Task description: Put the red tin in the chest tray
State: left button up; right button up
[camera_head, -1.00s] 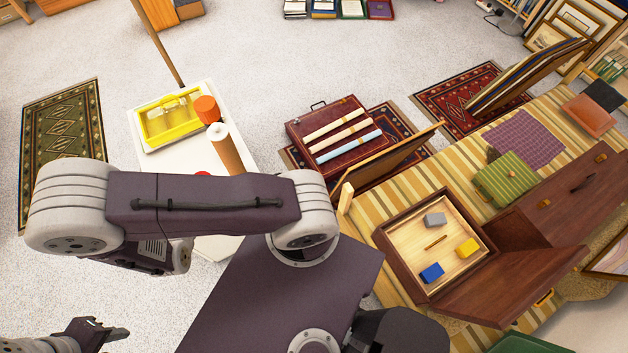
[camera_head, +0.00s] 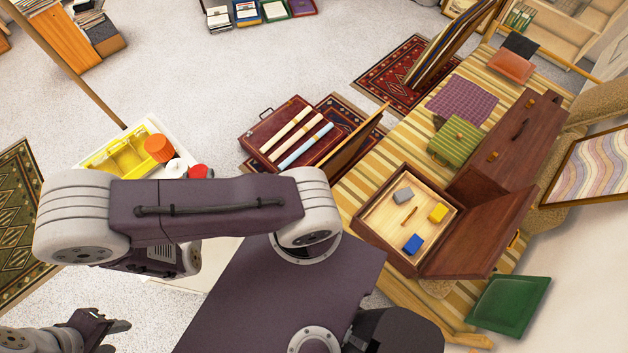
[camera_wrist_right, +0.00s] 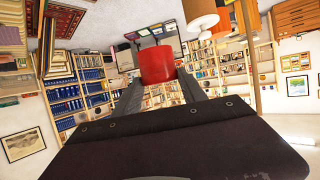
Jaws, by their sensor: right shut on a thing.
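The red tin (camera_wrist_right: 158,66) is between the fingertips of my right gripper (camera_wrist_right: 160,75), which is shut on it in the right wrist view. In the head view the red tin (camera_head: 200,171) shows just past my arm, which hides the right gripper. The chest tray (camera_head: 373,217) is a shallow light-wood tray in a dark open chest, right of centre and away from the tin. It holds a grey block (camera_head: 402,195), a yellow block (camera_head: 438,212), a blue block (camera_head: 413,244) and a small brown stick (camera_head: 408,217). My left gripper (camera_head: 118,335) is low at the left, apart from these things; its jaw gap is unclear.
A yellow tray (camera_head: 122,156), an orange cylinder (camera_head: 158,148) and a white-topped cylinder (camera_head: 175,168) are on a white table behind my arm. A framed panel (camera_head: 350,140) stands beside the chest. A green cushion (camera_head: 508,305) lies right of it. The chest lid is open.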

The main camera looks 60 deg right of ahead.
aim_at(387, 215)
jog(key=i+z, duration=0.1)
jog(key=z, duration=0.4)
jog(key=i+l+z, duration=0.1)
jog(key=z, duration=0.95)
jog(key=i+j+z, duration=0.1)
jog(key=z, duration=0.45)
jog(key=i+j+z, duration=0.1)
jog(key=z, duration=0.4)
jog(key=i+j+z, duration=0.1)
jog(key=z, duration=0.4)
jog(key=j+z, duration=0.1)
jog(key=z, duration=0.45)
jog(key=j+z, duration=0.15)
jog(key=z, duration=0.35)
